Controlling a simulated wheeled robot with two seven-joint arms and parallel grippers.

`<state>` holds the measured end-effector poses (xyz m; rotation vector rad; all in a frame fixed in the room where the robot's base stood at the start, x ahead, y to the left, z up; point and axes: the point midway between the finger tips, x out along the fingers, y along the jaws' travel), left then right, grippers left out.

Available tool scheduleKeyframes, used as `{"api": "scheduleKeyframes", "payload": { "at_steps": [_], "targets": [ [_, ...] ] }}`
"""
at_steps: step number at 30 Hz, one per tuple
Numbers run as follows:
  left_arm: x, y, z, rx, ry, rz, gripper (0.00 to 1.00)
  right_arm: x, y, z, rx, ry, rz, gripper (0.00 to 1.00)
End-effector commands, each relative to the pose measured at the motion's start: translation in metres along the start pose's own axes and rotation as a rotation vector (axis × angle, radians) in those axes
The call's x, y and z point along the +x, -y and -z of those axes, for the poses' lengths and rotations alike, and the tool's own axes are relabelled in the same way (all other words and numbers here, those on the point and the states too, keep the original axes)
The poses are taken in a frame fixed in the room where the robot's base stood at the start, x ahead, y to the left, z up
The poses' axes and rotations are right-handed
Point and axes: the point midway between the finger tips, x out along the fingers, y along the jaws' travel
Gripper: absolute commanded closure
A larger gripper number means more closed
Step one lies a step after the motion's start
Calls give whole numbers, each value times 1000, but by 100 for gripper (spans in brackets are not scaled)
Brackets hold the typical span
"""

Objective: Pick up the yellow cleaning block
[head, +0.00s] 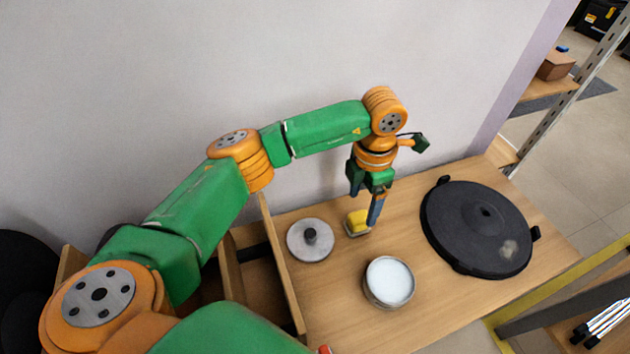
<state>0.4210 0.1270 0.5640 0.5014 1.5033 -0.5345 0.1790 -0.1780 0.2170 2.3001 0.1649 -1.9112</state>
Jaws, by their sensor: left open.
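The yellow cleaning block (356,222) sits on the wooden table, between a round metal lid and a large black lid. My left gripper (374,212) reaches down over the table and points at the block. Its blue finger is close beside the block's right side and hides part of it. I cannot tell whether the finger touches the block. The left gripper is open, and the block appears to rest on the table. My right gripper is not in view.
The metal lid with a dark knob (309,240) lies left of the block. A round container with white contents (389,282) stands in front. The large black lid (478,229) covers the right of the table (335,325). A wall rises behind.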

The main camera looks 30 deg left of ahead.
Motion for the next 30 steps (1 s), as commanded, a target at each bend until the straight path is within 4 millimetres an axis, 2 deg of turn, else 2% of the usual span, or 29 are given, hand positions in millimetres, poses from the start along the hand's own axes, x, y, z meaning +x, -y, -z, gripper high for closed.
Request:
{"api": "scheduleKeyframes", "payload": {
  "at_steps": [4, 8, 13, 21, 23, 30],
  "targets": [
    [12, -2, 1, 1, -5, -12, 20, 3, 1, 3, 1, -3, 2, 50],
    [36, -4, -1, -1, -5, -10, 20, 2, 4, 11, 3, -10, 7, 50],
    [66, -5, -2, 0, -5, -8, 20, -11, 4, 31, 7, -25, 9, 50],
    [70, -5, -3, 1, -2, -10, 20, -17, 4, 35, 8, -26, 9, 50],
    [70, -5, -3, 1, -2, -10, 34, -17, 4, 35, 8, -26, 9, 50],
    [70, -5, -3, 0, -2, -9, 98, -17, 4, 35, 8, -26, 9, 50]
  ]
}}
